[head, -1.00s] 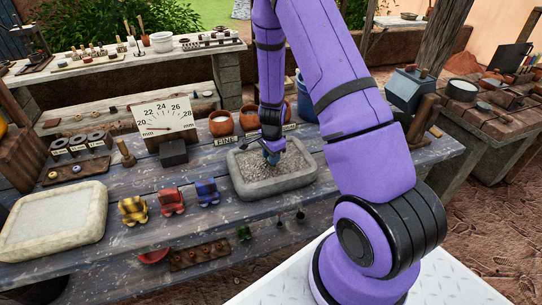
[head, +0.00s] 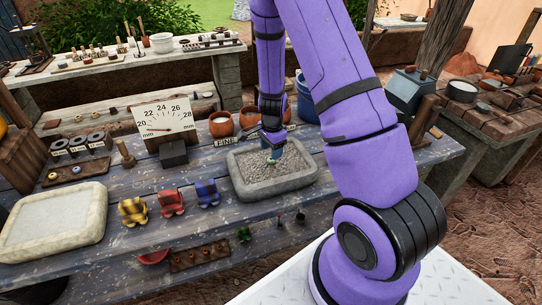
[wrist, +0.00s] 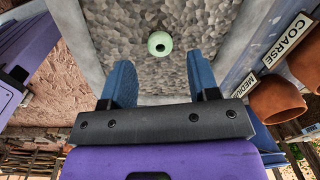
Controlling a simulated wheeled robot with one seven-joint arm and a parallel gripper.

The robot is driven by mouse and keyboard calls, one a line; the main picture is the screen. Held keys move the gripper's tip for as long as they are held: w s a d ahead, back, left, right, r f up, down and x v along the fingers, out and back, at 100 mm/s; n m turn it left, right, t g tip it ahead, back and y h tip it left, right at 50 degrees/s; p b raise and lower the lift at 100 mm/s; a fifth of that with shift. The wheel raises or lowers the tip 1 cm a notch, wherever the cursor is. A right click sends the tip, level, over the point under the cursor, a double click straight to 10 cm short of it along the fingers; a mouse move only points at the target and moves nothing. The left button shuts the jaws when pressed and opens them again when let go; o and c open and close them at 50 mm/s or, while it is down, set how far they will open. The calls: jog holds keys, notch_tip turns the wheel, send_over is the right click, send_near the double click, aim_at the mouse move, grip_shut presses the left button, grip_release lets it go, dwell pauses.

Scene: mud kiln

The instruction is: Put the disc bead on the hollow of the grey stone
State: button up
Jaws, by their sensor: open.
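The disc bead (wrist: 160,43) is pale green with a dark hole and shows on the rough grey floor of a stone trough in the wrist view. In the head view it is a small pale spot (head: 271,161) under my fingers. The grey stone (head: 302,183) is a shallow trough with a pale rim on the blue-grey table. My gripper (head: 273,152) is above the trough. In the wrist view its two blue fingers (wrist: 164,80) are spread apart with nothing between them, and the bead lies just beyond their tips. Exact height above the bead is hard to tell.
Clay pots (head: 221,125) with grain-size labels stand behind the trough. Left of it are blue (head: 207,192), red and yellow-striped small figures, a dial gauge (head: 166,121) and a pale stone tray (head: 100,225). Table space between the figures and the dial is clear.

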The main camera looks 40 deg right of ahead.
jog(key=s+a+r+n+t+y, duration=0.1)
jog(key=s+a+r+n, duration=0.2)
jog(key=r, duration=0.7)
jog(key=s+a+r+n+t, duration=0.1)
jog(key=s+a+r+n, duration=0.2)
jog(key=r, duration=0.7)
jog(key=s+a+r+n+y, duration=0.1)
jog(key=s+a+r+n, duration=0.2)
jog(key=r, duration=0.6)
jog(key=s+a+r+n+t+h, duration=0.1)
jog(key=s+r+n, duration=0.3)
jog(key=s, duration=0.4)
jog(key=s+a+r+n+t+h, duration=0.1)
jog(key=s+a+r+n, duration=0.2)
jog(key=s, duration=0.6)
notch_tip(320, 180, up, 3)
jog(key=shift+s+r+n+t, duration=0.15)
jog(key=shift+n+t, duration=0.15)
jog(key=shift+n, duration=0.8)
